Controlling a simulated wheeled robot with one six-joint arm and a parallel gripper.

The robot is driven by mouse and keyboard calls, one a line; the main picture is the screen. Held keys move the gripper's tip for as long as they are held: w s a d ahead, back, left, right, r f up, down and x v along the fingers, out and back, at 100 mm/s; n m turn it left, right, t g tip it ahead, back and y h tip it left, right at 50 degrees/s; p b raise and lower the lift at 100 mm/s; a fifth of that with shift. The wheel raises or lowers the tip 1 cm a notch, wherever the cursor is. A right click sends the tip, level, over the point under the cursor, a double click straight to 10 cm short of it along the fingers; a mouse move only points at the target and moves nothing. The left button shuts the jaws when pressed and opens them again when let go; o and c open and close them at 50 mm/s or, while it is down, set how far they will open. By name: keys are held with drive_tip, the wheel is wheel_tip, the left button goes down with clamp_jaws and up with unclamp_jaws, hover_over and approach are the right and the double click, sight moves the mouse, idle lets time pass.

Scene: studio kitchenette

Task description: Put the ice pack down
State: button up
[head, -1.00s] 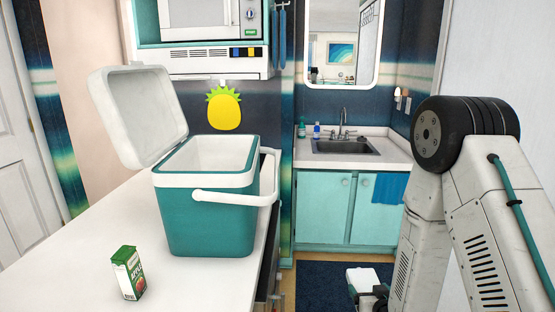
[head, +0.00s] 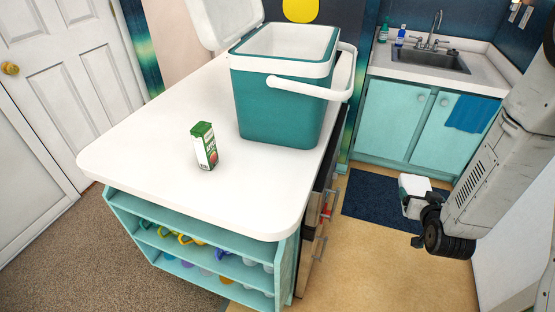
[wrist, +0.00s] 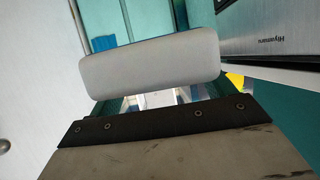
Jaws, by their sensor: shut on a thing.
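The ice pack (head: 413,184) is a white block at the lower right of the head view, above the floor by the dark blue mat. It also shows in the wrist view as a pale, rounded slab (wrist: 150,62) across the upper middle. My gripper (head: 425,201) is shut on it, at the end of my arm on the right. In the wrist view my gripper (wrist: 155,98) is directly behind the slab, which hides the fingertips. The pack is well to the right of the white counter, apart from it.
A juice carton (head: 204,146) stands upright on the counter (head: 150,150). Bare counter surrounds the carton. Shelves with cups (head: 190,255) are below. A sink (head: 430,60) is behind.

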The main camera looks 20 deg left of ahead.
drive_tip(key=s+a+r+n+g+y, duration=0.3)
drive_tip(key=a+r+n+y, duration=0.45)
drive_tip(key=a+r, duration=0.9)
drive_tip(key=s+a+r+n+g+y, duration=0.2)
drive_tip(key=s+a+n+g+y, duration=0.3)
drive_tip(key=s, duration=1)
drive_tip(key=a+n+g, duration=0.3)
drive_tip(key=a, duration=0.1)
drive_tip(key=shift+a+y, duration=0.15)
drive_tip(key=shift+y, duration=0.1)
